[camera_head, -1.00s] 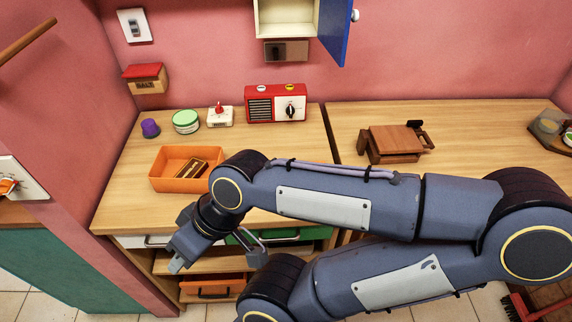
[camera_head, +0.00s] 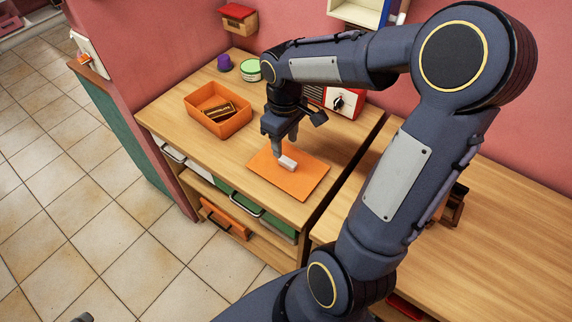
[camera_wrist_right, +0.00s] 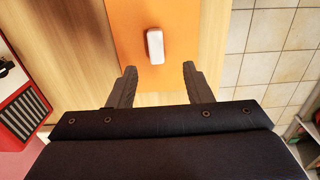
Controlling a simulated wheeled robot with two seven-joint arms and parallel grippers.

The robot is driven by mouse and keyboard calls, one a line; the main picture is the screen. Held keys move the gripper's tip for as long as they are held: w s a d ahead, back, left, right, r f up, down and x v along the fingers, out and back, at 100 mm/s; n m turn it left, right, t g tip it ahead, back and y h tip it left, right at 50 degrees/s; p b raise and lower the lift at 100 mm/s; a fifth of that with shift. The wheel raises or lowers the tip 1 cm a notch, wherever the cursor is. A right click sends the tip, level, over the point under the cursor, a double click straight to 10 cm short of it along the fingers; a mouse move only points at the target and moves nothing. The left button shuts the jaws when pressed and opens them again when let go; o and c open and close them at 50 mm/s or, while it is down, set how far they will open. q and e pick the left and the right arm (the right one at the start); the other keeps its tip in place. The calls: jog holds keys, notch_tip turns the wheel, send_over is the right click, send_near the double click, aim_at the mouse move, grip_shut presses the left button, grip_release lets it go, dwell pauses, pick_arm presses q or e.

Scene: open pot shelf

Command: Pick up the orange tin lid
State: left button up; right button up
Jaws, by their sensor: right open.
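The orange tin lid (camera_head: 305,180) is a flat orange sheet lying on the wooden counter near its right edge. A white block-like handle (camera_head: 287,163) stands on it. My right gripper (camera_head: 281,146) points down above the lid, close to the handle. In the right wrist view the open fingers (camera_wrist_right: 160,84) are empty, and the white handle (camera_wrist_right: 155,46) lies ahead of the gap between them, over the orange lid (camera_wrist_right: 185,35). Whether a finger touches anything is unclear. A small grey part at the bottom left edge may be my left gripper (camera_head: 84,317); its fingers cannot be made out.
An orange open box (camera_head: 225,128) with brown items stands left of the lid. A purple cup (camera_head: 224,63), a green-lidded tin (camera_head: 247,70) and a red radio (camera_head: 343,102) stand behind. The counter front between box and lid is bare. Orange and green drawers sit below.

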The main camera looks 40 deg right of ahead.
aim_at(288, 160)
jog(key=f, duration=0.6)
jog(key=shift+s+d+f, duration=0.15)
jog(key=shift+d+f, duration=0.2)
grip_shut()
jog(key=shift+r, duration=0.1)
